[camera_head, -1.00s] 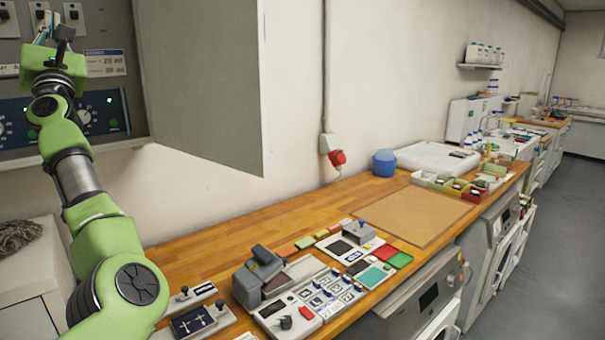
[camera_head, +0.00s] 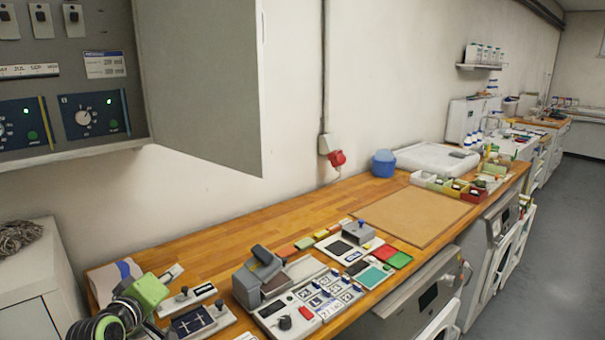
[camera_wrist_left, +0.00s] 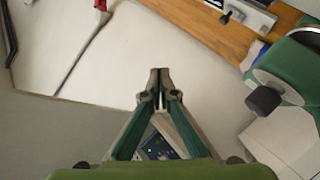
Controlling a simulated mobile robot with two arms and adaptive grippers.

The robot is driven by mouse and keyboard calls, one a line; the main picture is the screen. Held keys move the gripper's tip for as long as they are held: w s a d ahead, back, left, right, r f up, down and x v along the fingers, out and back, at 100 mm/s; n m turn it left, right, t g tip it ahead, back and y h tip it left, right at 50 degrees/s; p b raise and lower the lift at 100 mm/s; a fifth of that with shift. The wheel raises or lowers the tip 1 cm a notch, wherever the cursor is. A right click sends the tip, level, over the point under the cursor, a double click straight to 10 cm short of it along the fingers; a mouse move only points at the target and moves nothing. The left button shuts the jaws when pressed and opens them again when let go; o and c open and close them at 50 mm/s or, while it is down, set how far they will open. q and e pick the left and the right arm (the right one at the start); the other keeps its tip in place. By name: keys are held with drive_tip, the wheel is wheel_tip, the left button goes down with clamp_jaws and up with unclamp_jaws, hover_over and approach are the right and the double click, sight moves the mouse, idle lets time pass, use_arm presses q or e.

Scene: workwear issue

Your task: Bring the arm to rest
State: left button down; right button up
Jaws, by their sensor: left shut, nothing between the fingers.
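My left arm (camera_head: 148,291) shows only in the lower left corner of the head view, low by the near left end of the wooden bench. My left gripper (camera_wrist_left: 161,82) shows in the left wrist view with its fingertips together and nothing between them. It touches nothing that I can make out; pale wall lies behind the tips. My right gripper is in neither view.
The wooden bench (camera_head: 325,205) carries a grey control panel (camera_head: 306,305), a brown mat (camera_head: 413,214) and a blue round container (camera_head: 384,163). An open grey cabinet (camera_head: 110,30) with its door (camera_head: 205,80) hangs above left. A white cabinet (camera_head: 30,280) stands below it.

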use_arm(q)
drive_tip(key=s+d+f+m+g, duration=0.2)
drive_tip(key=s+f, duration=0.4)
drive_tip(key=s+d+f+m+g, duration=0.2)
drive_tip(key=s+f, duration=0.4)
drive_tip(key=s+d+f+m+g, duration=0.2)
drive_tip(key=s+f, duration=0.4)
drive_tip(key=shift+s+d+f, duration=0.1)
drive_tip(key=shift+s+f, duration=0.05)
drive_tip(key=shift+s, duration=0.25)
drive_tip(key=s+d+f+m+g, duration=0.2)
drive_tip(key=s+f+g, duration=0.1)
drive_tip(key=s, duration=0.8)
drive_tip(key=s+d+f+m+g, duration=0.1)
drive_tip(key=s+f+m+g, duration=0.15)
drive_tip(key=s, duration=0.85)
wheel_tip(320, 180, down, 27)
drive_tip(key=b, duration=0.2)
drive_tip(key=s+a+f+g+y+b, duration=0.1)
drive_tip(key=s+a+f+g+b, duration=0.1)
drive_tip(key=s+f, duration=1.7)
drive_tip(key=shift+a+f+b, duration=0.35)
drive_tip(key=shift+f, duration=0.6)
